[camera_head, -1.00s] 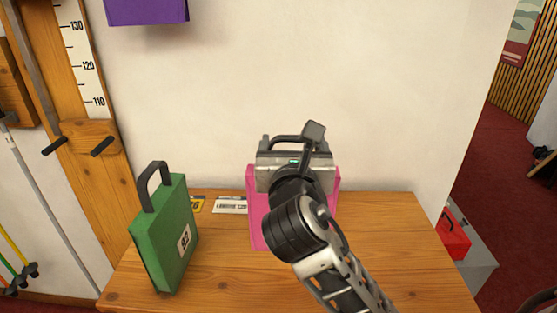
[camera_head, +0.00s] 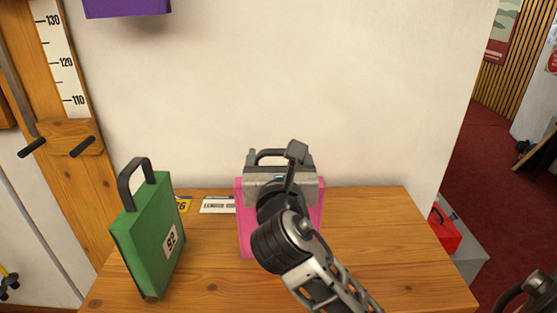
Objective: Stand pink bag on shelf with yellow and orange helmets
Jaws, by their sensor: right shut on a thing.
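The pink bag (camera_head: 246,231) is upright at the middle of the wooden bench, mostly hidden behind my right gripper. My right gripper (camera_head: 279,168) is shut on the pink bag at its top, by the dark handle. I cannot tell whether the bag's bottom touches the bench. No shelf with yellow and orange helmets shows in this view. At the lower right edge a dark part (camera_head: 527,292) shows, too cut off to tell what it is. My left gripper is not in view.
A green bag (camera_head: 149,236) with a label stands at the left of the wooden bench (camera_head: 385,240). A white label (camera_head: 217,204) and a yellow one lie behind it. A purple thing (camera_head: 127,7) hangs above. A red box (camera_head: 444,232) sits beyond the right edge. The bench's right side is clear.

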